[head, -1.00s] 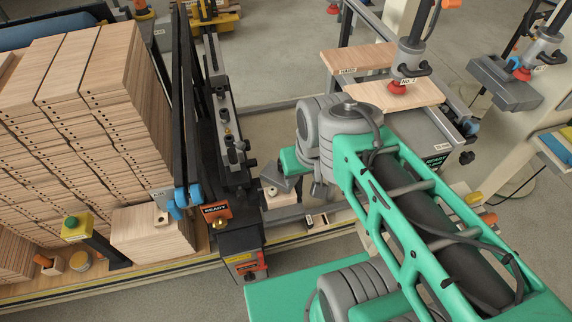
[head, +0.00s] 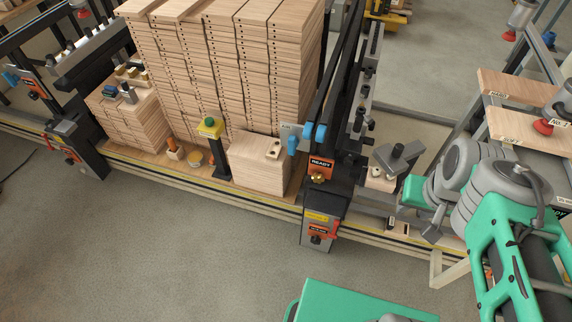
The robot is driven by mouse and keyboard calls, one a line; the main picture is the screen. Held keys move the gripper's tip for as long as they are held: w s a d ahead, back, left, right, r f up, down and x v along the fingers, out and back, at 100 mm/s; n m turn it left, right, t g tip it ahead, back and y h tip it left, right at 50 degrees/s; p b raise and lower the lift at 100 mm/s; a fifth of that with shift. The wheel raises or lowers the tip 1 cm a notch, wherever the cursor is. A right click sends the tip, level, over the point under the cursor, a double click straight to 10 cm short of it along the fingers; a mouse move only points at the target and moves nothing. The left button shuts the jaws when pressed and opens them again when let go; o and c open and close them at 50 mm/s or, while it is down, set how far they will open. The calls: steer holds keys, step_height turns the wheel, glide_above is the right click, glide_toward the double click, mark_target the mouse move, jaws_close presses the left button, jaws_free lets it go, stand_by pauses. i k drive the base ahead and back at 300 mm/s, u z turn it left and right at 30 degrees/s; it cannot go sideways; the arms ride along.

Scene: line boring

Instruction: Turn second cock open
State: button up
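No part is clearly marked as the second cock, and I cannot tell which it is. A black box (head: 312,231) with a yellow label and a red-orange lever-like part (head: 334,230) hangs low on the near black frame. Above it are an orange READY plate (head: 320,165) and blue knob-like parts (head: 321,134). A similar box with red-orange parts (head: 66,147) is on the left frame. My folded arm is at the right. A small grey piece (head: 434,230) under my wrist may be my gripper; its fingers cannot be made out. It is apart from both boxes.
Tall stacks of drilled boards (head: 230,70) stand between the frames. A grey block (head: 398,157) with a knob is near my wrist. The floor (head: 160,240) in front is clear.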

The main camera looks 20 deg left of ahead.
mark_target(292, 142)
steer(key=u, duration=1.25)
steer(key=i, duration=0.2)
steer(key=z, duration=0.3)
steer(key=k, duration=1.1)
steer(key=u, duration=1)
steer(key=i, duration=1.8)
steer(key=z, duration=0.8)
